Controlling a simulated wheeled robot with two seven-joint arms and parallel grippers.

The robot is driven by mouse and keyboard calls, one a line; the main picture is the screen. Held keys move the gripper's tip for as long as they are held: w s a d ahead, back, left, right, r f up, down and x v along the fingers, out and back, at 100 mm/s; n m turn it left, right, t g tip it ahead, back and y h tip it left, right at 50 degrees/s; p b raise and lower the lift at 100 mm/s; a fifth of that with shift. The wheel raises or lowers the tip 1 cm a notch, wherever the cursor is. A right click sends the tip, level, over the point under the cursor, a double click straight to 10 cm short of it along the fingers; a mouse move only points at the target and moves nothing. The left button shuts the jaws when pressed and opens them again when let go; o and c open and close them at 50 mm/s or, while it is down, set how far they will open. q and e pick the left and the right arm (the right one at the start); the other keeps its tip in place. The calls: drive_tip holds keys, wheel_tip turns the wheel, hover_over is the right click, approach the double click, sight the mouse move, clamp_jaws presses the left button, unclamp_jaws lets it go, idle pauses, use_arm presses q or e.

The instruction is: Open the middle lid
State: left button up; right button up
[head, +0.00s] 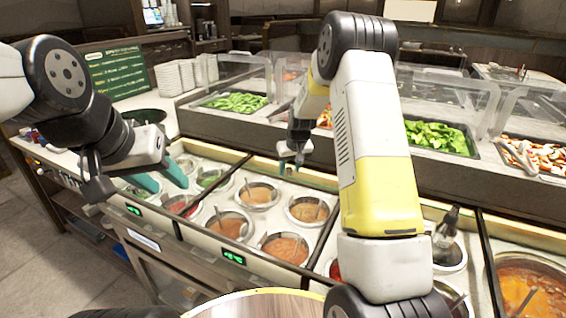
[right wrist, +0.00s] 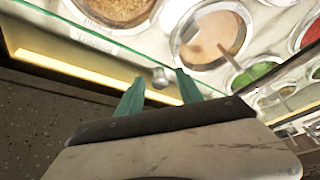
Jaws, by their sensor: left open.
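The middle lid (head: 262,222) looks like a clear, flat pane lying over the middle group of sauce wells, with several round pans of sauce under it. A small round metal knob (right wrist: 160,77) sits near the pane's edge in the right wrist view. My right gripper (head: 292,154) is over the back edge of the middle section. In the right wrist view its two teal fingers (right wrist: 160,86) are apart, with the knob between their tips; contact is not visible. My left gripper (head: 158,178) is open and empty above the left section of wells.
A glass-covered salad bar (head: 240,123) with trays of greens runs behind the wells. A bottle (head: 447,228) stands upright in the section to the right, partly beside my right arm. A large soup pot (head: 530,290) is at the far right.

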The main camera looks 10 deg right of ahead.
clamp_jaws()
drive_tip(key=shift+d, duration=0.1)
idle(1.2)
